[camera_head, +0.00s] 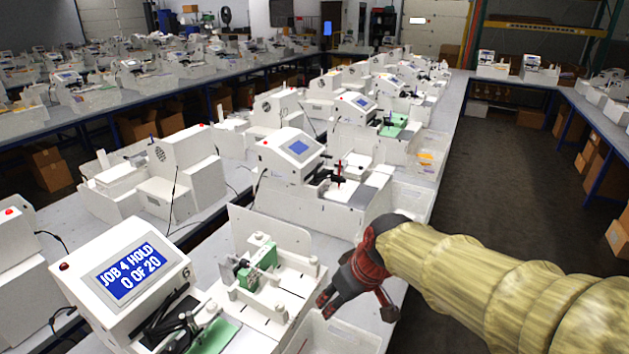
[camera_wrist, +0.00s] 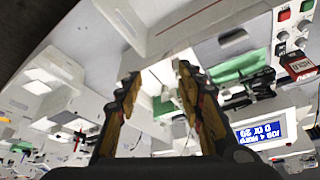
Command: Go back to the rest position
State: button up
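My gripper (camera_head: 357,304) is at the end of my sleeved arm, above the right side of the nearest pen plotter (camera_head: 213,283). Its two fingers are apart with nothing visible between them, and they also show spread in the wrist view (camera_wrist: 158,76). The plotter's blue screen (camera_head: 137,272) reads "JOB 4 HOLD 0 OF 20". It shows upside down in the wrist view (camera_wrist: 260,131). A green piece (camera_head: 262,256) sits in the white fixture on the plotter's bed. Another green sheet (camera_head: 215,338) lies under the plotter's dark head. No pen is clearly visible in the gripper.
A white open bin (camera_head: 340,335) lies below my gripper at the table's edge. Another plotter (camera_head: 293,160) stands behind on the same table (camera_head: 341,222). More machines line the tables at left and right. The dark floor aisle (camera_head: 500,185) right of the table is clear.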

jog(key=s+d+m+h+b, duration=0.1)
jog(key=s+d+m+b, duration=0.1)
jog(key=s+d, duration=0.3)
jog(key=s+d+f+m+t+h+b, duration=0.1)
jog(key=s+d+m, duration=0.3)
jog(key=s, duration=0.8)
jog(key=d+b, duration=0.1)
jog(key=d, duration=0.1)
jog(key=shift+s+d+f+t+h+b, duration=0.15)
jog(key=shift+s+d+t+h+b, duration=0.15)
jog(key=shift+s+b, duration=0.05)
jog(key=shift+o, duration=0.3)
dwell(1.1)
